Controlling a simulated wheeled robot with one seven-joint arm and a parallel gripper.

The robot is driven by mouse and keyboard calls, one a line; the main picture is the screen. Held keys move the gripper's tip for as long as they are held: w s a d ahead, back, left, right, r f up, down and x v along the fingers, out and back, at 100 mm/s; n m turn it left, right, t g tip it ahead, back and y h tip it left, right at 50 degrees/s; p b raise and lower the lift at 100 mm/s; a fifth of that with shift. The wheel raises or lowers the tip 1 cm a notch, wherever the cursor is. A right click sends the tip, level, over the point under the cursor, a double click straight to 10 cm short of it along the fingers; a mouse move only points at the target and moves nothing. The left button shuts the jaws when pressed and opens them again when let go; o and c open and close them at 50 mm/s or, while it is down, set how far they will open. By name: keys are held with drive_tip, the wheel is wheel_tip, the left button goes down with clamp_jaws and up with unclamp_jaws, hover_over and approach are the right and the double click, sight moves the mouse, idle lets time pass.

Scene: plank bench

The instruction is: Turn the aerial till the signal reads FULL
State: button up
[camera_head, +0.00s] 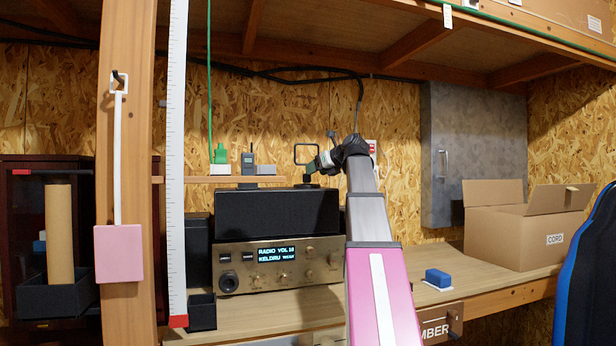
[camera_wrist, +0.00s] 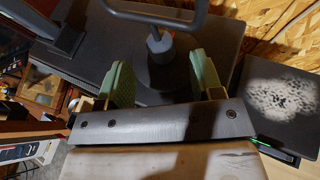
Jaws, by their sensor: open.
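The aerial (camera_head: 306,156) is a dark, squarish loop standing on a black box on top of the radio. In the wrist view, the loop (camera_wrist: 160,18) rises from a short stem with an orange-red mark. My gripper (camera_head: 318,166) is beside the aerial at its right in the head view. The wrist view shows its two green fingers (camera_wrist: 162,80) apart, one to each side of the aerial's stem and base, with nothing held. The radio (camera_head: 240,257) has a lit display (camera_head: 276,254) reading RADIO VOL 18 and KELDRU, with a small word that looks like WEAK.
A shelf behind holds a green item (camera_head: 220,156) and a handheld radio (camera_head: 248,160). A blue block (camera_head: 437,279) and an open cardboard box (camera_head: 510,238) are on the bench at right. A wooden post (camera_head: 125,200) stands at left. Bench between radio and box is mostly clear.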

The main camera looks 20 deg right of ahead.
drive_tip(key=shift+x, duration=2.55)
drive_tip(key=c, duration=0.9)
